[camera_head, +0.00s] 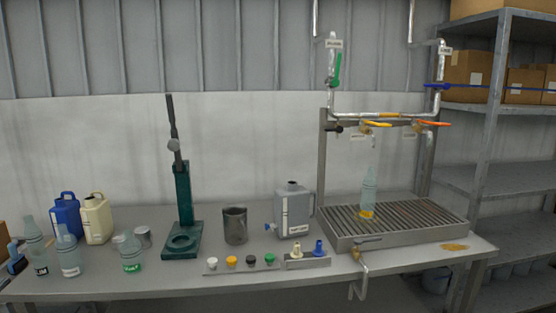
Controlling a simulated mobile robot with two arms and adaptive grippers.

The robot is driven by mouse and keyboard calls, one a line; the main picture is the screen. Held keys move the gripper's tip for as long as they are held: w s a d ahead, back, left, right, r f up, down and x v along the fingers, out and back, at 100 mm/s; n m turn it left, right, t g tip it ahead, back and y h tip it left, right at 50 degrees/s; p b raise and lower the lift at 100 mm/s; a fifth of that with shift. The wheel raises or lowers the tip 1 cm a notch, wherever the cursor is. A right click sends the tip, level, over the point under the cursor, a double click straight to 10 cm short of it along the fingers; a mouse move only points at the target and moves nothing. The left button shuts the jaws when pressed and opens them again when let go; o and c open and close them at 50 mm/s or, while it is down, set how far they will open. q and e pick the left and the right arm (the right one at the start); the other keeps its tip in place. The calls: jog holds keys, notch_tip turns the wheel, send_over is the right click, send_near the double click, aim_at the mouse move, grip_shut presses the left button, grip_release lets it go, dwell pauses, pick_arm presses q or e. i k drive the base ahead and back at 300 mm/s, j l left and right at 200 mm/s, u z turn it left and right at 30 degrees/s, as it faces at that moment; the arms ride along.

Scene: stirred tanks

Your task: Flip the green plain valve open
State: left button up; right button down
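The green valve handle (337,69) is on the upright pipe at the left of the pipe rack, above the bench. The handle stands near upright, roughly along the pipe. A small white label (333,43) hangs just above it; its text is too small to read surely. Neither of my grippers is in view.
A blue valve handle (436,86) lies level on the right pipe. Yellow (376,124) and orange (432,124) handles sit lower on the rack. Below, a clear bottle (369,190) stands on the grated tray (440,232). A green press (183,208) and a grey canister (293,211) stand left.

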aim_at(338, 67)
jog(key=i, duration=0.95)
jog(key=l+z, duration=0.05)
